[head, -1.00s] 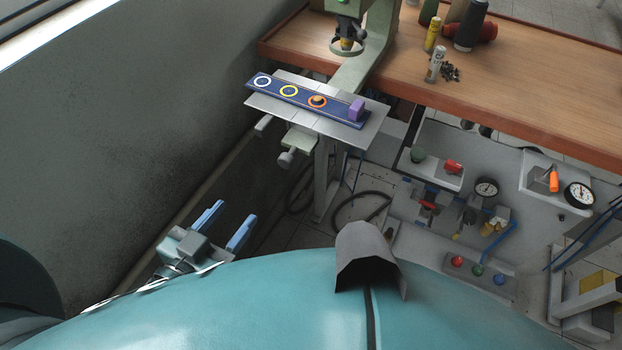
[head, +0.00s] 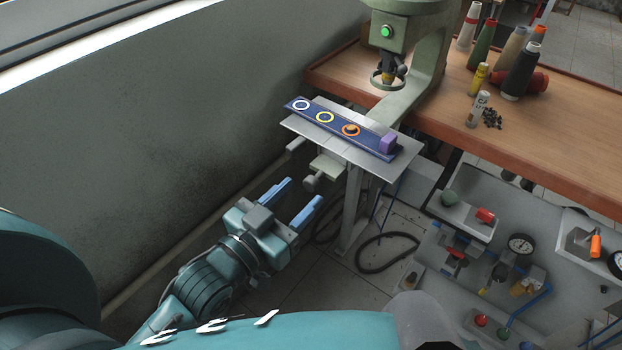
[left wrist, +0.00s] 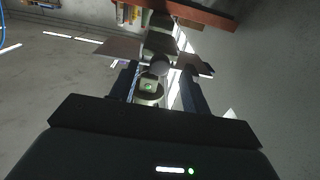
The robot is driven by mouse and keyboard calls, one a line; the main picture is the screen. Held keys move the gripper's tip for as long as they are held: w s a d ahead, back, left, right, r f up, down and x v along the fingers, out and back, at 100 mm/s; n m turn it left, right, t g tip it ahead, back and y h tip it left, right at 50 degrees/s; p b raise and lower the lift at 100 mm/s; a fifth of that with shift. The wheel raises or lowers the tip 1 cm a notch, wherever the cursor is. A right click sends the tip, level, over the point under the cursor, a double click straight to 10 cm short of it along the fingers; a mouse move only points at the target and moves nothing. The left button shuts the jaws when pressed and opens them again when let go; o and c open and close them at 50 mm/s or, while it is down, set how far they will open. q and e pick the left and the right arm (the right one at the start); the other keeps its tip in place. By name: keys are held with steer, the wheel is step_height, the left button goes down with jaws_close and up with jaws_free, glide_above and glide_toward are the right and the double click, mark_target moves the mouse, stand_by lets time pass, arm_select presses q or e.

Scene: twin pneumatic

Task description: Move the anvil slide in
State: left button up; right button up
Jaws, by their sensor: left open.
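The anvil slide appears to be the dark blue bar (head: 366,137) with white, yellow and orange rings and a purple block (head: 388,145) at its right end. It lies on a grey metal plate (head: 403,160) under the green press (head: 428,50). A small dark piece with orange sits in the orange ring. My left gripper (head: 304,190) is open and empty, below and in front of the plate. A pale knob (head: 311,183) under the plate shows just beyond its fingertips. In the left wrist view, a round knob (left wrist: 160,66) appears between the blue fingers (left wrist: 156,78). My right gripper is out of view.
A wooden table (head: 470,125) holds thread spools (head: 520,72), a white tube and small dark pieces. A grey panel with gauges (head: 520,243) and coloured buttons is at lower right. A grey wall (head: 150,130) runs along the left. A dark hose (head: 385,252) lies on the floor.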

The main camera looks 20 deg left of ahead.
mark_target(308, 187)
arm_select(q)
steer(key=shift+x, duration=2.2)
jaws_close()
